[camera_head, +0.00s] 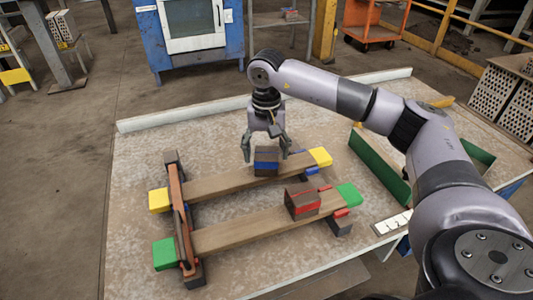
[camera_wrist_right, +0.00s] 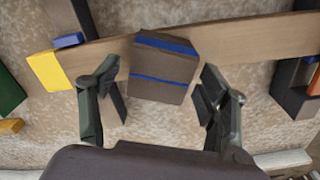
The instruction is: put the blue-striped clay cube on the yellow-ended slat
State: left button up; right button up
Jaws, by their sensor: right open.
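The blue-striped clay cube (camera_head: 266,162) rests on the yellow-ended slat (camera_head: 218,182), near that slat's right end. It also shows in the right wrist view (camera_wrist_right: 162,70), slightly turned, with the slat (camera_wrist_right: 235,40) beneath it. My right gripper (camera_head: 266,155) is open at the cube. In the right wrist view its two fingers (camera_wrist_right: 160,100) stand apart on either side of the cube, with a visible gap on each side. The slat's yellow ends (camera_head: 320,157) stick out left and right. My left gripper is not in view.
A green-ended slat (camera_head: 245,230) lies in front, parallel, with a red-striped cube (camera_head: 303,201) on it. A dark rail (camera_head: 180,215) crosses the left ends. A green-walled tray (camera_head: 378,168) and a white numbered strip (camera_head: 392,221) lie at right. The table's left front is clear.

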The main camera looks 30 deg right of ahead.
aim_at(266, 153)
pick_arm(q)
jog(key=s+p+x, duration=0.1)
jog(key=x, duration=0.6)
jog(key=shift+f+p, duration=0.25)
jog(key=shift+p, duration=0.05)
pick_arm(e)
notch_tip(266, 153, up, 11)
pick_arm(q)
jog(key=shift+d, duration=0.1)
pick_arm(e)
jog(key=shift+f, duration=0.1)
